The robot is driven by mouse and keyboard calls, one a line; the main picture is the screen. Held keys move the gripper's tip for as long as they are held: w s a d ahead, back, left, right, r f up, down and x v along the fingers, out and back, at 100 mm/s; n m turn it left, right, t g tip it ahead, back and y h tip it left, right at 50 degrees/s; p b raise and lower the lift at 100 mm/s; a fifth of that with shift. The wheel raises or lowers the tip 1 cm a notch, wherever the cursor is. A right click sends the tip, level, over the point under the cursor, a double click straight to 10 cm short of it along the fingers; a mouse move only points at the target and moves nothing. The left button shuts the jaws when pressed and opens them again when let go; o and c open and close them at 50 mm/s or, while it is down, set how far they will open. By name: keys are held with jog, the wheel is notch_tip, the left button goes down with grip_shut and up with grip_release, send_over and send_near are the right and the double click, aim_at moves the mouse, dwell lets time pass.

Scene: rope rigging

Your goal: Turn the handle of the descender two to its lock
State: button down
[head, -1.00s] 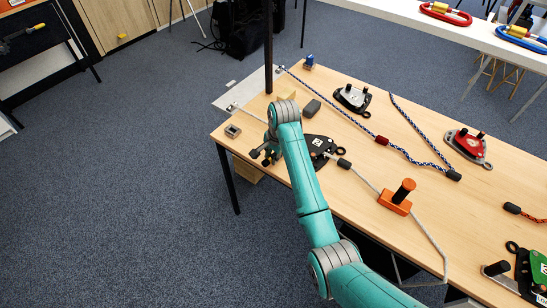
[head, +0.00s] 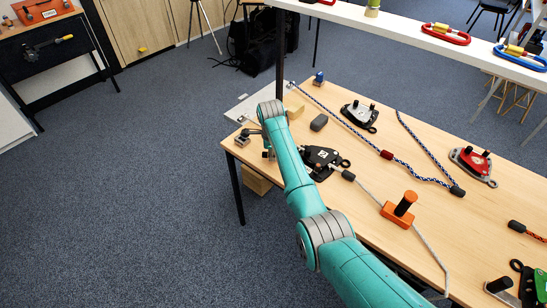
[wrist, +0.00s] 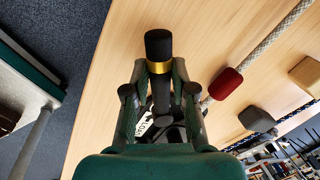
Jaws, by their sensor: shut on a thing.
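The black descender (head: 322,160) with a white marking lies on the wooden table next to my arm; I cannot read its number. In the wrist view, a black handle with a gold band (wrist: 159,48) stands up between the fingers of my gripper (wrist: 160,78). My gripper is shut on this handle. A white label with dark letters (wrist: 145,126) shows partly below it. In the head view my gripper (head: 266,150) is at the descender's left side, and my wrist hides much of the grip. The lock position cannot be made out.
A grey rope with a red sleeve (wrist: 226,84) runs close to my gripper in the wrist view. A dark post (head: 280,60) rises behind my wrist.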

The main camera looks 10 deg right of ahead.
jog(key=w+m, duration=0.1)
jog(key=w+d+m, duration=0.1)
jog(key=m, duration=0.1)
jog(key=shift+h, duration=0.3)
jog(key=shift+w+d+m+g, duration=0.2)
jog(key=shift+w+d+m, duration=0.2)
jog(key=shift+m, duration=0.5)
jog(key=shift+w+d+m+g, duration=0.2)
jog(key=shift+w+d+m, duration=0.15)
jog(key=shift+m, duration=0.55)
jog(key=c, duration=1)
grip_release()
jog(key=shift+o, duration=0.2)
jog(key=shift+r, duration=0.1)
notch_tip(320, 180, up, 12)
jog(key=s+a, duration=0.1)
jog(key=a, duration=0.1)
jog(key=shift+s+f, duration=0.15)
jog(key=shift+f, duration=0.1)
